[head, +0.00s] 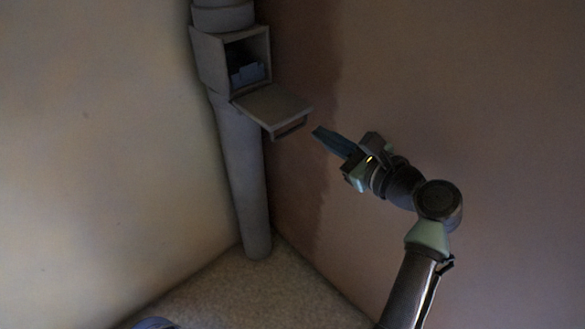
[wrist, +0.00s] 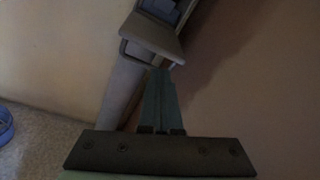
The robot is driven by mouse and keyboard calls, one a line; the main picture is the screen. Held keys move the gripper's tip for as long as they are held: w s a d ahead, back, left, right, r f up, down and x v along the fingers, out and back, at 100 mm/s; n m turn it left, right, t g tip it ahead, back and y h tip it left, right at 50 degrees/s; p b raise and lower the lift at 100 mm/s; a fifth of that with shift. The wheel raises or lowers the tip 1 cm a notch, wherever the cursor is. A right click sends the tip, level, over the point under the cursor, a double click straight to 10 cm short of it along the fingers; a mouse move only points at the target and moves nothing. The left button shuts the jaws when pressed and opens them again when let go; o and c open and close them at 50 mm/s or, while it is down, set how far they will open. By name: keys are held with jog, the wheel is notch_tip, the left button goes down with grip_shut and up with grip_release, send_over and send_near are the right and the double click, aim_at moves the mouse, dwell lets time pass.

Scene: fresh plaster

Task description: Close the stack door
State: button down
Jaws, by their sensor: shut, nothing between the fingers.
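The stack (head: 240,160) is a grey vertical pipe in the corner, with a square box opening (head: 246,62) high on it. Its stack door (head: 272,105) is a flat grey flap, hinged at the bottom of the opening and hanging open, sticking outward and slightly down, with a bar handle (head: 290,127) at its outer edge. My gripper (head: 317,131) is shut and empty, just right of the door's outer edge and about level with the handle. In the wrist view the fingertips (wrist: 160,72) point at the door (wrist: 151,38), close below its edge; whether they touch it I cannot tell.
A blue-grey thing (head: 247,74) sits inside the box opening. Walls stand close on both sides of the stack, the brownish one (head: 420,70) behind my arm. A blue round object (wrist: 5,124) lies on the floor at left in the wrist view.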

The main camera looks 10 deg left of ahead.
aim_at(273, 113)
notch_tip(273, 113, down, 8)
jog(key=m+y+b, duration=0.2)
jog(key=m+b, duration=0.1)
jog(key=b, duration=0.1)
jog(key=w+a+g+b, duration=0.1)
jog(key=w+a+b, duration=0.45)
jog(key=a, duration=0.35)
jog(key=s+d+r+b, duration=0.2)
jog(key=r, duration=0.1)
jog(key=shift+d, duration=0.1)
jog(key=shift+r+p, duration=0.15)
jog(key=shift+p, duration=0.15)
